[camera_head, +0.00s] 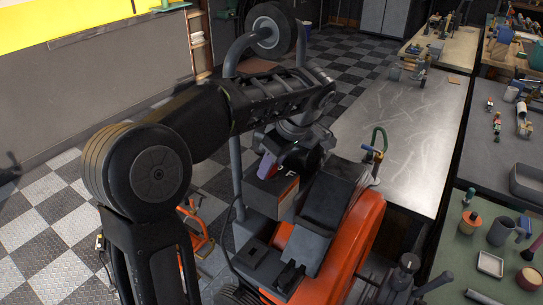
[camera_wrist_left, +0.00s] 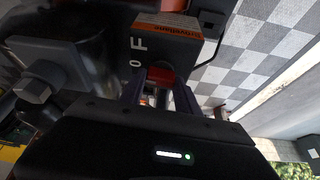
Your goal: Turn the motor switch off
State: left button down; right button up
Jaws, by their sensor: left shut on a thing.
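The motor switch is a red rocker (camera_wrist_left: 160,76) on a dark control box, and it shows in the left wrist view between my fingers. White letters, among them an F, and an orange label (camera_wrist_left: 167,24) mark the box. In the head view the dark switch box (camera_head: 271,198) stands on the orange drain machine (camera_head: 352,238). My left gripper (camera_head: 268,166) is at the top of this box, partly hidden by my arm. In the wrist view the left gripper (camera_wrist_left: 160,92) is shut on the red switch, with a finger on each side. My right gripper is out of view.
An upright grey post and a wheel (camera_head: 270,28) of the machine stand close behind my left arm. A metal-topped table (camera_head: 400,135) and cluttered workbenches are to the right. Checkered floor (camera_head: 50,215) is open at the left, beside a grey wall.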

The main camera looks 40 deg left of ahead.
pick_arm(q)
jog(key=shift+r+n+p, duration=0.1)
jog(key=shift+n+p, duration=0.25)
jog(key=shift+n, duration=0.15)
jog(key=c, duration=0.9)
grip_release()
